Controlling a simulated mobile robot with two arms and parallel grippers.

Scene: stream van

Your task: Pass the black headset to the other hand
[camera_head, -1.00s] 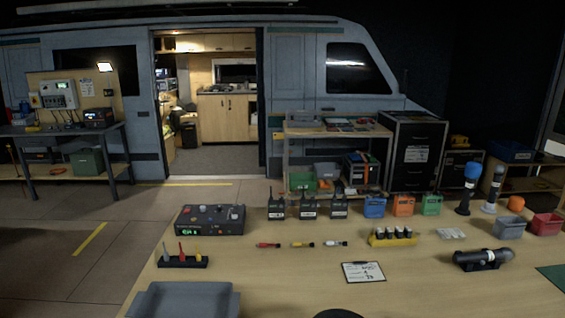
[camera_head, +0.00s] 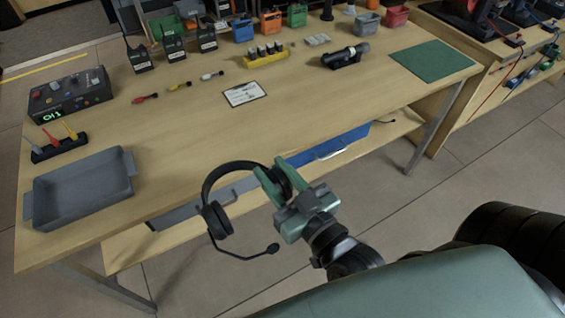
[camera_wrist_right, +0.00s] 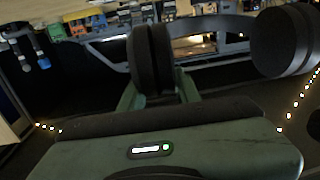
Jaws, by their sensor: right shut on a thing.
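The black headset (camera_head: 212,187) hangs in my right gripper (camera_head: 271,180), in front of the table's near edge. The gripper is shut on one ear cup. The headband arcs to the left, and the other ear cup with its microphone boom hangs free below. In the right wrist view the gripped ear cup (camera_wrist_right: 150,58) sits between my right fingers, and the free ear cup (camera_wrist_right: 284,40) is at the right. My left gripper does not show in any view.
The wooden table (camera_head: 178,130) bears a grey tray (camera_head: 82,190), a control box (camera_head: 68,95), a clipboard (camera_head: 243,94), a black cylinder device (camera_head: 345,56) and a green mat (camera_head: 432,61). A blue bin (camera_head: 335,143) sits on the shelf below.

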